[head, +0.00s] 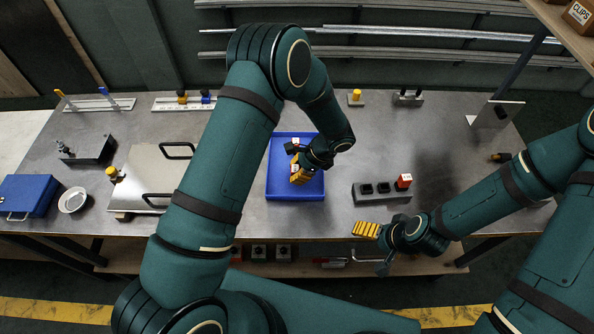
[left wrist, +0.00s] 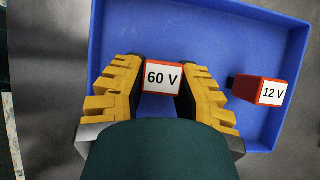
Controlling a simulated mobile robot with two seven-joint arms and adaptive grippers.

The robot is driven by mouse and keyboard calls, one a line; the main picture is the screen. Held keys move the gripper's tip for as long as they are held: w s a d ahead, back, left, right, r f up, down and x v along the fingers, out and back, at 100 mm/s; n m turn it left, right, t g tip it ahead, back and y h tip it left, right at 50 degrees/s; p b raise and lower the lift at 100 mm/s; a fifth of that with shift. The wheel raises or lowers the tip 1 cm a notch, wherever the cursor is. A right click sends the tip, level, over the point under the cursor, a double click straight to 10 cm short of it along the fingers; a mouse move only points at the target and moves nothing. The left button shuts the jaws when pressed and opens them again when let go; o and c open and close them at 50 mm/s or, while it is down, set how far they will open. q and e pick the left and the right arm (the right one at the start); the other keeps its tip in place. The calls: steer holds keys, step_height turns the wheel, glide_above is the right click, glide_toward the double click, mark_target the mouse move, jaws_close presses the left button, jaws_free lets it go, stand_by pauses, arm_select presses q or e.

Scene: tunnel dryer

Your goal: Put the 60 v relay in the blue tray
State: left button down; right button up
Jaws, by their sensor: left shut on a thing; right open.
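The 60 V relay (left wrist: 162,77), a red block with a white label, is between the yellow fingers of my left gripper (left wrist: 160,90), which is shut on it. In the head view my left gripper (head: 299,172) is low over the blue tray (head: 283,190), inside its outline. Whether the relay touches the tray floor I cannot tell. The tray also shows in the left wrist view (left wrist: 215,45). A red 12 V relay (left wrist: 259,90) lies in the tray beside the gripper. My right gripper (head: 366,230) is open and empty near the table's front edge.
A dark socket block (head: 368,193) with a red relay (head: 404,181) stands right of the tray. A metal plate with handles (head: 150,170), a white bowl (head: 72,200) and a blue case (head: 27,193) are on the left.

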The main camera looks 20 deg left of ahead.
arm_select(q)
steer(key=shift+f, duration=0.15)
steer(key=c, duration=0.8)
jaws_free()
steer(key=shift+r, duration=0.3)
steer(key=v, duration=1.1)
steer(key=shift+d+r, duration=0.3)
